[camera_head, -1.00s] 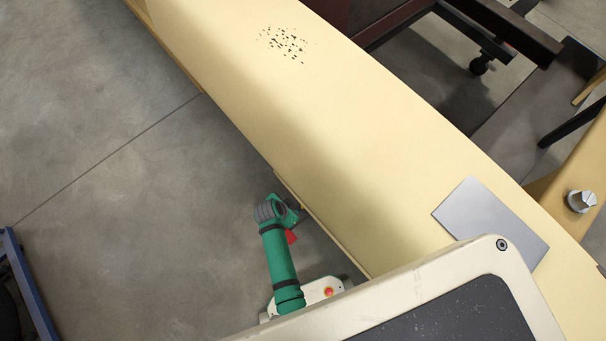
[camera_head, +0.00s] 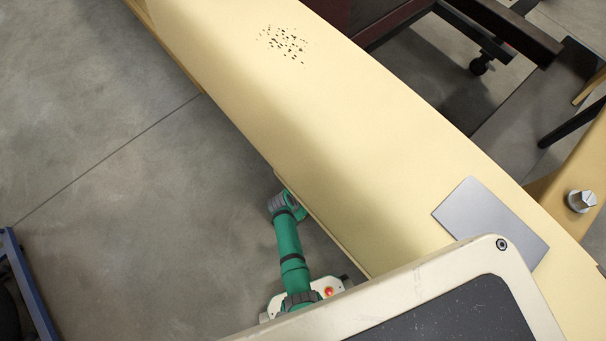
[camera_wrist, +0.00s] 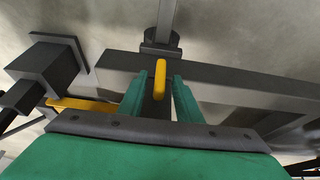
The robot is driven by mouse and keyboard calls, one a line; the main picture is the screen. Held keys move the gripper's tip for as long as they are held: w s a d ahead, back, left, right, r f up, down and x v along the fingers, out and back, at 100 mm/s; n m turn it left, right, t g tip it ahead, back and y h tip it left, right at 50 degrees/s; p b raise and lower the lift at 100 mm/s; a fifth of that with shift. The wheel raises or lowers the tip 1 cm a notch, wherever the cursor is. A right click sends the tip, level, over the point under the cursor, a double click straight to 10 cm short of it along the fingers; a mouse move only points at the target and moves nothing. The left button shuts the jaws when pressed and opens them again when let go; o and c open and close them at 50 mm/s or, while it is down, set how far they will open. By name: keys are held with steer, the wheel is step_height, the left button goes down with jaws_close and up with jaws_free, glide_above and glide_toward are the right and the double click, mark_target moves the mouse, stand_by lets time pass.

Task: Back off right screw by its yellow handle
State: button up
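In the wrist view, a yellow handle (camera_wrist: 160,80) stands on end between the two green fingers of my gripper (camera_wrist: 160,92). The fingers are apart, with a gap showing on each side of the handle. A dark grey shaft and block stand behind this handle. A second yellow handle (camera_wrist: 82,105) lies sideways at the left, beside a dark block (camera_wrist: 45,68), outside my fingers. In the head view, my green arm reaches to the edge of the cream tabletop (camera_head: 330,120). My fingers and both screws are hidden there.
A dark grey bar (camera_wrist: 240,82) runs across behind the fingers in the wrist view. On the tabletop lie a grey plate (camera_head: 490,222) and a patch of dark specks (camera_head: 284,43). A metal knob (camera_head: 581,201) is at the far right. Open floor (camera_head: 100,190) is at left.

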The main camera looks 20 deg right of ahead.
steer(key=shift+d+f, duration=0.15)
steer(key=shift+f, duration=0.15)
steer(key=shift+c, duration=0.3)
jaws_close()
steer(key=shift+w, duration=0.1)
